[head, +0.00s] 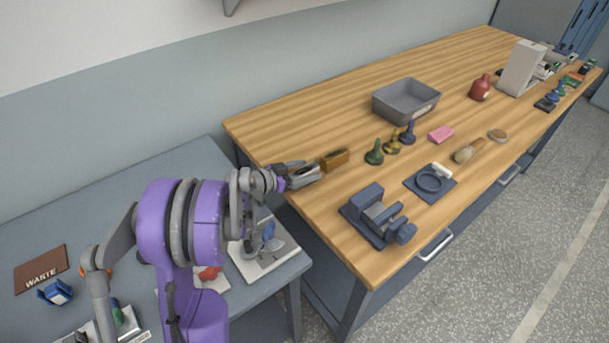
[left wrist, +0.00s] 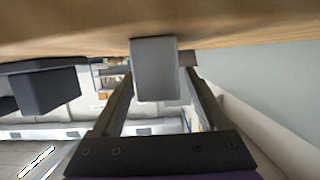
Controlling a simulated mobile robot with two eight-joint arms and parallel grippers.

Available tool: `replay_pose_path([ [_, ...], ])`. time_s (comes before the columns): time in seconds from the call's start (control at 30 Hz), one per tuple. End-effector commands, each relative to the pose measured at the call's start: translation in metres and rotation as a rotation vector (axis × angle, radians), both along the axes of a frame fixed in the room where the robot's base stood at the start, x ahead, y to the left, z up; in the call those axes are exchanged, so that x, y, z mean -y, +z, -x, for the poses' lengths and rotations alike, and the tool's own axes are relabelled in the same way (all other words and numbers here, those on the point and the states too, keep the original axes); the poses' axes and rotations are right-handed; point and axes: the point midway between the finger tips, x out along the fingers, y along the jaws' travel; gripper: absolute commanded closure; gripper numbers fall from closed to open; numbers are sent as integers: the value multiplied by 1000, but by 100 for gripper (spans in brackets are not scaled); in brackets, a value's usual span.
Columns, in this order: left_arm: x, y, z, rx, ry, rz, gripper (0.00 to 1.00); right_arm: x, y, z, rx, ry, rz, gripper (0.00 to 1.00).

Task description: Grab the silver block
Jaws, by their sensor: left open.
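The silver block (left wrist: 155,70) is a plain grey, box-shaped piece in the left wrist view, against the wooden table top, which fills the top of that picture. My left gripper (left wrist: 158,85) is open, with one finger on each side of the block. Gaps show beside the block, so the fingers do not look closed on it. In the head view my left gripper (head: 300,175) is at the table's near left edge, and a silvery shape there blends with the fingers. My right gripper is not in view.
A wood-and-dark brush (head: 334,159) lies just beyond the gripper on the wooden table (head: 300,125). A dark blue vise (head: 375,216) stands to the right. Several stamps (head: 374,153) and a grey bin (head: 405,99) are farther back. A blue-grey bench (head: 150,170) lies left.

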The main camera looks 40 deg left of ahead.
Motion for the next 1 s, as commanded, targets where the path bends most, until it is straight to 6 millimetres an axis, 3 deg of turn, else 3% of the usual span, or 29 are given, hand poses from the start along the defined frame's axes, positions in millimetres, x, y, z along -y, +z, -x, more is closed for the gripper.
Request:
replay_pose_path([
  [0.1, 0, 0, 1, 0, 0, 0, 26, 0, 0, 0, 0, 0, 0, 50],
  [0.5, 0, 0, 1, 0, 1, 1, 98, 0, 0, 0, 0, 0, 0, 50],
  [1.0, 0, 2, 1, 1, 1, 1, 100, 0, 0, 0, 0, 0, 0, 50],
])
